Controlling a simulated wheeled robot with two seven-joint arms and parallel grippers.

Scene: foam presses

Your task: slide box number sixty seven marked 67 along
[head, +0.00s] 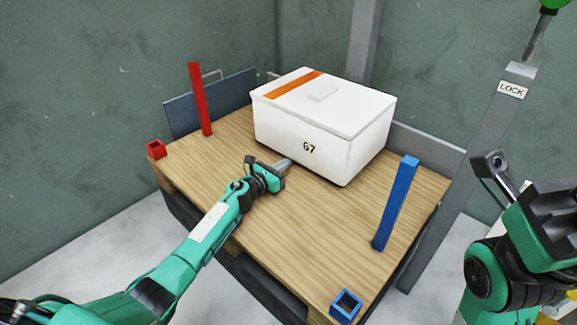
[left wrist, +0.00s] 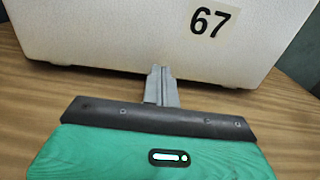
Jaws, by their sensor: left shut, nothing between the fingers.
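The white box marked 67 (head: 300,139), with an orange stripe on its lid, sits on the wooden table (head: 225,225) toward the back. My left gripper (head: 288,163) is shut and empty, low over the tabletop in front of the box's near face. In the left wrist view the closed fingers (left wrist: 161,72) point at the lower part of the box (left wrist: 130,35), left of its 67 label. I cannot tell whether the fingertips touch it. My right arm shows at the right edge, but its fingers cannot be made out clearly.
A red post (head: 200,100) and a small red square holder (head: 156,150) are at the table's left. A blue post (head: 396,203) and a blue square holder (head: 346,305) are at its right. A grey bar labelled LOCK (head: 511,90) rises at the right.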

